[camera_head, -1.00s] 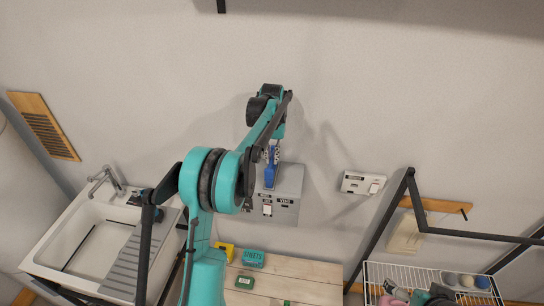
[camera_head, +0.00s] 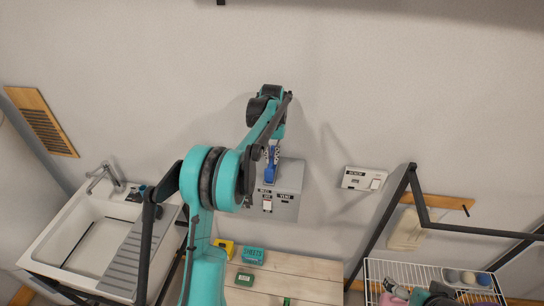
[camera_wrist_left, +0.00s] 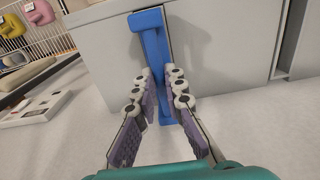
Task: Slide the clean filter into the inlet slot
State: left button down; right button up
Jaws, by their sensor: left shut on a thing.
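The blue filter (camera_head: 270,173) is at the upper left part of the grey wall box (camera_head: 288,181). In the left wrist view the blue filter (camera_wrist_left: 150,45) is a long upright piece lying along a narrow opening in the pale box (camera_wrist_left: 225,45). My left gripper (camera_head: 272,151) is shut on the filter; in the left wrist view its two fingers (camera_wrist_left: 160,82) stand on either side of it. How deep the filter sits is hidden. A teal and black part of my right arm shows at the lower right; its fingers are too small and cut off to judge.
A white sink (camera_head: 88,247) stands at the left. A wooden table (camera_head: 310,270) below the box carries a yellow item (camera_head: 225,247) and green items (camera_head: 253,255). A small white panel (camera_head: 363,180) is on the wall at right, and a wire rack (camera_head: 385,270) stands at lower right.

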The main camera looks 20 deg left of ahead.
pick_arm(q)
jog(key=shift+f+b, duration=0.45)
jog(key=shift+f, duration=0.25)
jog(key=c, duration=1.5)
grip_release()
notch_tip(320, 180, up, 12)
